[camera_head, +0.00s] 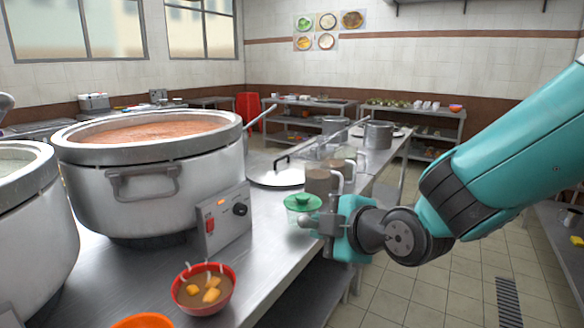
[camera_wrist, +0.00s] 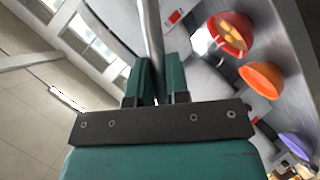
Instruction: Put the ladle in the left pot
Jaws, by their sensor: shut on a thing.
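My gripper (camera_head: 318,222) is low over the right edge of the steel counter, next to a green-lidded jar. In the wrist view its teal fingers (camera_wrist: 158,82) are shut on a slim metal rod, which looks like the handle of the ladle (camera_wrist: 151,35). The rod runs up out of the top of that picture; the ladle's bowl is not visible. The left pot (camera_head: 30,235) is a large metal pot with pale contents, cut off by the left edge. A second large pot (camera_head: 150,195) with reddish contents stands to its right.
A control box (camera_head: 222,222) fronts the second pot. A red bowl (camera_head: 204,303) of food and an orange bowl (camera_head: 145,321) stand at the front. Floor is clear at right.

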